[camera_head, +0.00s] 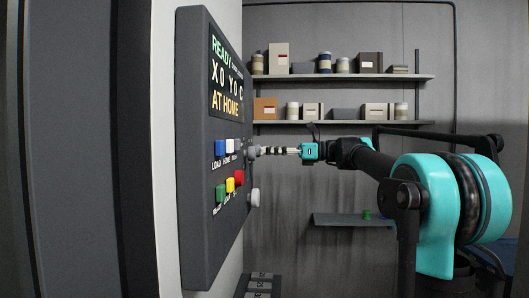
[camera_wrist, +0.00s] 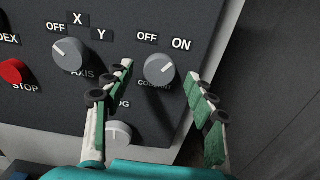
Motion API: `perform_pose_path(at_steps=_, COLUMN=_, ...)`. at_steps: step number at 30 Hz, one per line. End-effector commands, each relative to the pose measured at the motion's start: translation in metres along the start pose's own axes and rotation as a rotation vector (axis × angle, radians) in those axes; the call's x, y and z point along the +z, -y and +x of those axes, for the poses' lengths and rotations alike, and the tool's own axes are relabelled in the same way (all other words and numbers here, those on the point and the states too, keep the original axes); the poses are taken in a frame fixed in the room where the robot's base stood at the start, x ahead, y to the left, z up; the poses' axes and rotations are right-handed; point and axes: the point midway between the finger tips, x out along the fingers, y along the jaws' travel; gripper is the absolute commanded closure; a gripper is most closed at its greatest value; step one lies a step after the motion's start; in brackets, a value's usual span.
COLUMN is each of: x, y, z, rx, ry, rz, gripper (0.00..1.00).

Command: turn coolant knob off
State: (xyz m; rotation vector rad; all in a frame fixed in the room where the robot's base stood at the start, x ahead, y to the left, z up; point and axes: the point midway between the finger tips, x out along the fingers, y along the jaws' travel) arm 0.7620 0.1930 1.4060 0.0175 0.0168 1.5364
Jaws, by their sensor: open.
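The coolant knob (camera_wrist: 160,69) is a round grey knob on the dark control panel (camera_wrist: 215,30), under the labels OFF at its upper left and ON at its upper right. Its pale pointer line appears to tilt up and right, toward ON. My gripper (camera_wrist: 159,76) is open, with one green-and-white finger on each side of the knob in the wrist view. I cannot tell whether either fingertip touches it. In the head view my gripper (camera_head: 274,151) reaches left to the panel's right edge, with its tips close to a grey knob (camera_head: 252,152).
The axis knob (camera_wrist: 69,53) is left of my fingers and a pale jog knob (camera_wrist: 118,133) is below. A red stop button (camera_wrist: 12,72) is far left. Shelves (camera_head: 340,77) with jars and boxes line the back wall. Space right of the panel is clear.

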Motion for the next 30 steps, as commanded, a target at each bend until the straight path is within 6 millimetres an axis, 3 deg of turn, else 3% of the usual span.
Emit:
perform_pose_path(at_steps=6, x=0.000, y=0.000, z=0.016, rx=0.001, ry=0.000, rz=0.000, gripper=0.44)
perform_pose_path(at_steps=15, x=0.000, y=0.000, z=0.017, rx=0.000, ry=0.000, rz=0.000, gripper=0.45)
perform_pose_path(at_steps=27, x=0.000, y=0.000, z=0.017, rx=0.000, ry=0.000, rz=0.000, gripper=0.94)
perform_pose_path(at_steps=30, x=0.000, y=0.000, z=0.017, rx=0.000, ry=0.000, rz=-0.002, gripper=0.94)
